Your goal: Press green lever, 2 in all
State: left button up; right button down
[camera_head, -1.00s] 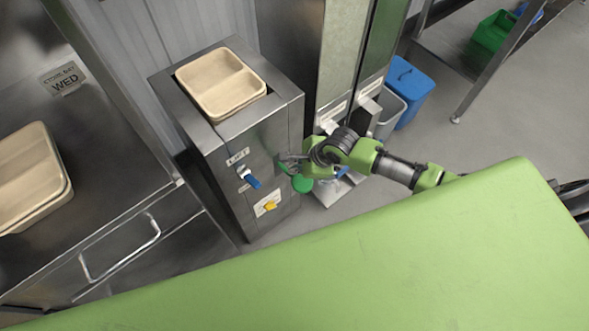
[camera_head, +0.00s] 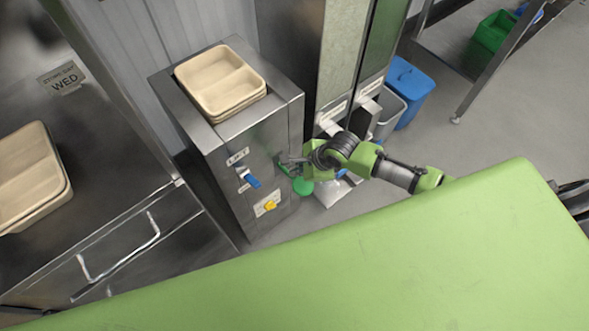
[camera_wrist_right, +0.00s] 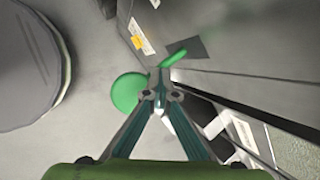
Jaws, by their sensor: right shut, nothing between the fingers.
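The green lever (camera_head: 287,170) sticks out from the front of the steel dispenser cabinet (camera_head: 222,150), right of the blue lever. It also shows in the right wrist view (camera_wrist_right: 175,58), just beyond my fingertips. My right gripper (camera_head: 284,159) is shut and empty, with its tips close above the green lever. In the wrist view its tips (camera_wrist_right: 160,84) meet near the lever's end; I cannot tell whether they touch it. A round green object (camera_head: 303,187) is below the gripper, and also shows in the wrist view (camera_wrist_right: 127,92). My left gripper is not in view.
More trays (camera_head: 66,192) stand on the left counter. Tall dispensers (camera_head: 340,60) and bins (camera_head: 408,90) are to the right.

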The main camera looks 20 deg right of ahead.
jog(key=shift+s+d+f, duration=0.1)
jog(key=shift+s+f, duration=0.15)
jog(key=shift+f, duration=0.3)
jog(key=shift+s+d+f, duration=0.1)
jog(key=shift+s+f, duration=0.1)
jog(key=shift+f, duration=0.35)
dwell(1.1)
jog(key=shift+w+a+r+p, duration=0.1)
jog(key=shift+w+r+p, duration=0.2)
jog(key=shift+r+p, duration=0.65)
jog(key=shift+w+a+r+p, duration=0.15)
jog(key=shift+w+r+p, duration=0.2)
jog(key=shift+r+p, duration=0.6)
jog(key=shift+w+a+r+p, duration=0.1)
jog(key=shift+w+r+p, duration=0.2)
jog(key=shift+r+p, duration=0.65)
jog(key=shift+r, duration=0.15)
jog(key=r+p, duration=0.1)
jog(key=w+r+p, duration=0.1)
jog(key=r+p, duration=0.2)
jog(key=shift+w+a+r+p, duration=0.25)
jog(key=shift+a+r+p, duration=0.05)
jog(key=shift+p, duration=0.1)
jog(key=shift+s, duration=0.1)
